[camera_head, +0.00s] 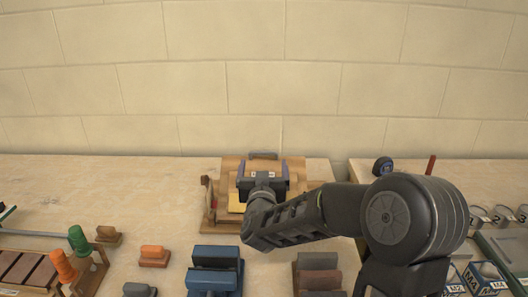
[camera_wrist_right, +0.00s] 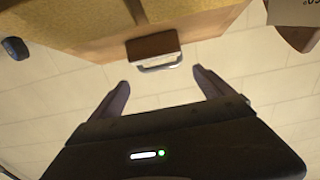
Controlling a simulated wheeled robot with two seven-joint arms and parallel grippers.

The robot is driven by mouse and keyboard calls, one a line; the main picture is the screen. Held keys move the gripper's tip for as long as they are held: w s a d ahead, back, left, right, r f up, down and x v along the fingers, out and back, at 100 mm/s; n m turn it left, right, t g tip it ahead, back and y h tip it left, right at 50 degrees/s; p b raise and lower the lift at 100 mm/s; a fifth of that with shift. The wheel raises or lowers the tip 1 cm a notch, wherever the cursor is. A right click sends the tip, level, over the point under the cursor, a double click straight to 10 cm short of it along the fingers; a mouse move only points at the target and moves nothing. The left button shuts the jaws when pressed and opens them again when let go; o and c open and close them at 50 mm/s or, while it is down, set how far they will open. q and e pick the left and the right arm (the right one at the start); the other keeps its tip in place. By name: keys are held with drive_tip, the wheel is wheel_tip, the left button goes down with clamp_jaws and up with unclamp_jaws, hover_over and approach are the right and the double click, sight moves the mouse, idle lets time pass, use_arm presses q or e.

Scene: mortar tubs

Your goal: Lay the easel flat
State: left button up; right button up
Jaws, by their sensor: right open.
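The wooden easel (camera_head: 230,168) stands raised at the back of the table, on a wooden base, with a small grey tab (camera_head: 263,155) at its top edge. In the right wrist view its tan panel (camera_wrist_right: 130,22) fills the top, and a brown block (camera_wrist_right: 152,45) with a metal handle (camera_wrist_right: 158,63) sticks out from its edge. My right gripper (camera_head: 262,170) is over the easel and hides part of it. In the wrist view its fingers (camera_wrist_right: 160,82) are open and empty, with the handle just beyond the tips, roughly centred between them. My left gripper is not in view.
Blue blocks (camera_head: 217,256), brown blocks (camera_head: 318,262) and an orange block (camera_head: 154,256) stand in front of the easel. A rack with orange and green pieces (camera_head: 78,238) is at left. Metal cups (camera_head: 480,214) and boxes stand at right. The back-left table is clear.

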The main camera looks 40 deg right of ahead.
sight(264, 153)
drive_tip(key=shift+p+x, duration=0.6)
drive_tip(key=shift+x, duration=3.35)
drive_tip(key=shift+d+f, duration=0.1)
drive_tip(key=c, duration=1.8)
